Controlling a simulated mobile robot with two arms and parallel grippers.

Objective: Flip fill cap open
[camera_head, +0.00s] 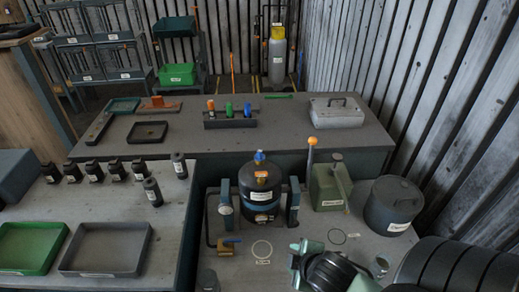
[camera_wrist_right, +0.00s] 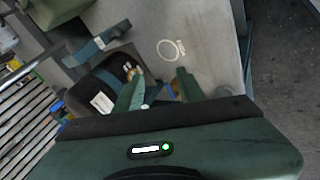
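A black tank (camera_head: 260,190) stands upright between two grey-green posts on the near right table. A small blue cap with orange below it (camera_head: 259,157) sits on the tank top; it looks closed, but the detail is too small to be sure. In the right wrist view the tank (camera_wrist_right: 110,88) shows partly behind a finger, and its cap is not clear. My right gripper (camera_head: 305,248) is right of and nearer than the tank, apart from it. Its two green fingers (camera_wrist_right: 160,74) are spread with nothing between them. My left gripper is not in view.

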